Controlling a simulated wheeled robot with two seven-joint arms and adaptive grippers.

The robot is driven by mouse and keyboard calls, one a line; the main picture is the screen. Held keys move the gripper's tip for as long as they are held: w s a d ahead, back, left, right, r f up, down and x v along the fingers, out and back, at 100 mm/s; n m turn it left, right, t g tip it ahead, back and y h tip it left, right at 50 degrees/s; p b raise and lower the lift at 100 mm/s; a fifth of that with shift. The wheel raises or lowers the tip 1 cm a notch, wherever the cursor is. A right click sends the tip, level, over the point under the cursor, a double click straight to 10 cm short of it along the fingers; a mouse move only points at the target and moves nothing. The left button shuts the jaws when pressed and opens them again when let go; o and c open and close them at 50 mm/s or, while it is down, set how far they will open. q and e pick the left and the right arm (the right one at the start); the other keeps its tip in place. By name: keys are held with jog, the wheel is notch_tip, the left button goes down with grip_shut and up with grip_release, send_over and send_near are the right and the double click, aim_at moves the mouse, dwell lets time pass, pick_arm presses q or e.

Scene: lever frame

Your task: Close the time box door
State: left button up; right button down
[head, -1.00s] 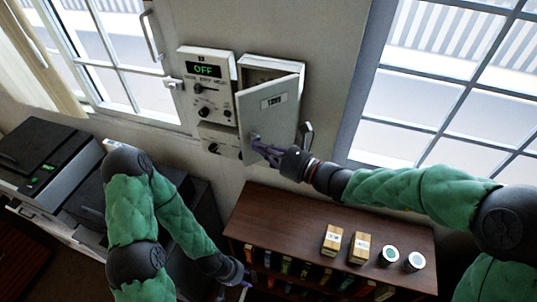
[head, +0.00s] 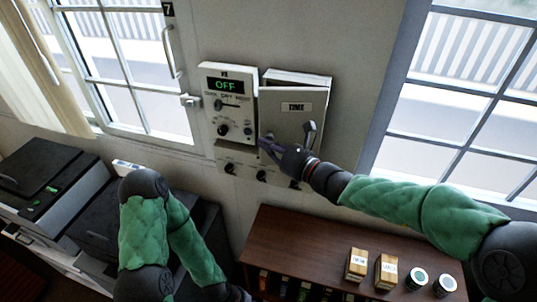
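The time box door (head: 291,121) is a grey panel with a "TIME" label and a dark handle at its lower right. It stands slightly ajar in the head view, its left side swung out a little. The top of the time box (head: 297,77) shows behind it. My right gripper (head: 267,147) is at the door's lower left corner and seems to touch its front. Whether its fingers are open or shut is unclear. My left arm reaches down to the bottom edge, where its gripper is out of the picture.
A control panel (head: 228,103) reading "OFF" is left of the box, with a knob strip (head: 244,169) below. A brown shelf (head: 310,240) below carries two small boxes and two round jars. Windows flank the wall. A printer (head: 45,190) is at left.

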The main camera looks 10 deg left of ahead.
jog(key=shift+w+a+b, duration=0.2)
jog(key=shift+w+a, duration=0.05)
jog(key=shift+w, duration=0.45)
jog(key=shift+w+a+b, duration=0.25)
jog(key=shift+w, duration=0.4)
jog(key=shift+w+a+b, duration=0.2)
jog(key=shift+w+a, duration=0.05)
jog(key=shift+w, duration=0.45)
jog(key=shift+f, duration=0.1)
